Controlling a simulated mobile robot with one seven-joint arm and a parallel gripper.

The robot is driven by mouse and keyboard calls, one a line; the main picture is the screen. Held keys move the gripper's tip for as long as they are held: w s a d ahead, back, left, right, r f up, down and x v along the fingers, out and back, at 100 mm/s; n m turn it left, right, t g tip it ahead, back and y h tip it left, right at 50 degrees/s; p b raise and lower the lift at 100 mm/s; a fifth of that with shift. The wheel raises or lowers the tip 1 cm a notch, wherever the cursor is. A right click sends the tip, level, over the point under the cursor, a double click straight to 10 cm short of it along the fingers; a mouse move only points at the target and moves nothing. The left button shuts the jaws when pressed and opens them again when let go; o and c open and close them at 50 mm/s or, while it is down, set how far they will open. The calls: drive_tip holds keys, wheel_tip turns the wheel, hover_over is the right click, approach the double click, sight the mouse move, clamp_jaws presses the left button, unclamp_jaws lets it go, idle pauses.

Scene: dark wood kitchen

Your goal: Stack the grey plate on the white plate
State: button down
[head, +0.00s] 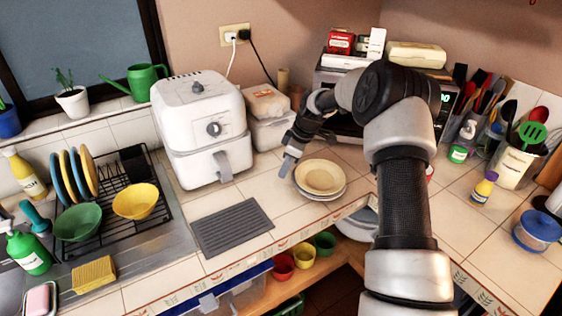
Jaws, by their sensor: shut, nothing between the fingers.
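A cream-coloured plate (320,176) sits on top of at least one whitish-grey plate (322,196) on the tiled counter, right of the air fryer. Only the rim of what lies under the cream plate shows, so I cannot tell which is the task's white or grey plate. My gripper (287,168) is shut and empty, pointing down just left of the stack. It looks apart from the plates, though its height above the counter is hard to judge. Pale grey dishware (357,224) shows below the counter edge, partly hidden by my arm.
A white air fryer (201,130) and a lidded container (268,117) stand left of my gripper. A grey ribbed mat (232,228) lies in front. A dish rack (120,205) with bowls and plates is at the left. Bare counter surrounds the plate stack's front left.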

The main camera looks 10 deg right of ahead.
sight(293, 178)
drive_tip(key=shift+s+d, duration=0.5)
drive_tip(key=shift+d, duration=0.3)
drive_tip(key=shift+d, duration=0.1)
drive_tip(key=shift+s+d+f+b, duration=0.1)
drive_tip(key=shift+s+d+b, duration=0.3)
drive_tip(key=shift+d, duration=0.45)
drive_tip(key=shift+s+d, duration=0.15)
drive_tip(key=shift+d, duration=0.1)
drive_tip(key=shift+a, duration=0.1)
